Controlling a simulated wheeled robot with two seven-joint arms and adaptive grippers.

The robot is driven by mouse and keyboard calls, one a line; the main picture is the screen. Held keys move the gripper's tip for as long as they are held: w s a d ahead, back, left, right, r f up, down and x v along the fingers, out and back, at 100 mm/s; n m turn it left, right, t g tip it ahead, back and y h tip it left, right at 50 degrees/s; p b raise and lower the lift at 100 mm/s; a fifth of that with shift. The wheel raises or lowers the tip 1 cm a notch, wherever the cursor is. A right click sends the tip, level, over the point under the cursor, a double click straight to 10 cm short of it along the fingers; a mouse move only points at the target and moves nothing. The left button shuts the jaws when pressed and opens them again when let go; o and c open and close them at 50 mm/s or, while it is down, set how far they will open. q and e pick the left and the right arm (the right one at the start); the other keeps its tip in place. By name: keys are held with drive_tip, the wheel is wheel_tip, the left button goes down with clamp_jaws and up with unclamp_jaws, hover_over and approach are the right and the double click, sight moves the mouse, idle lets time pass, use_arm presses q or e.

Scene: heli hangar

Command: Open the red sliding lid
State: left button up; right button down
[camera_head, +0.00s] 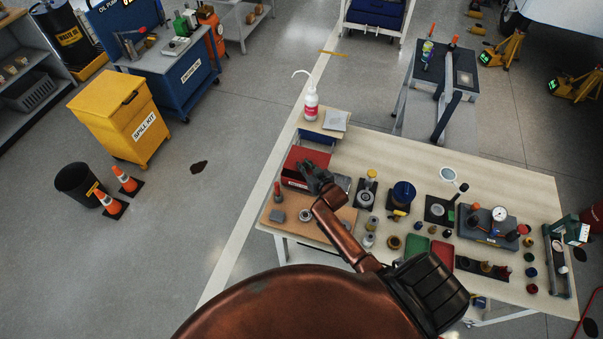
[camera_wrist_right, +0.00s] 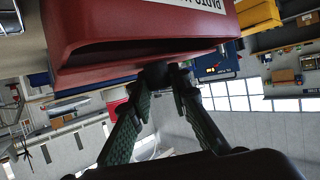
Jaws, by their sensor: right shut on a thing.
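The red sliding lid (camera_head: 297,158) is on the parts box near the left end of the workbench. Beyond its far edge, a blue open section of the box (camera_head: 318,141) shows. My right gripper (camera_head: 311,173) is at the lid's near right side and covers part of it. In the right wrist view the red lid (camera_wrist_right: 110,30) fills the upper part, with a white label in part view. There my right gripper's fingers (camera_wrist_right: 162,80) close on a small dark knob (camera_wrist_right: 157,72) at the red edge. My left gripper is not in view.
A brown mat (camera_head: 335,225) with small parts lies in front. Right of my gripper, the workbench (camera_head: 500,178) holds jars, trays and a gauge block (camera_head: 487,225).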

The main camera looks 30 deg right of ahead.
sight(309, 157)
drive_tip(key=w+d, duration=0.2)
drive_tip(key=w+d+b, duration=0.1)
drive_tip(key=w+d, duration=0.1)
drive_tip(key=d, duration=0.1)
drive_tip(key=shift+w+d, duration=0.15)
drive_tip(key=shift+w, duration=0.1)
drive_tip(key=c, duration=1.8)
unclamp_jaws()
drive_tip(key=shift+o, duration=0.2)
drive_tip(key=shift+s, duration=0.1)
drive_tip(key=v, duration=1.2)
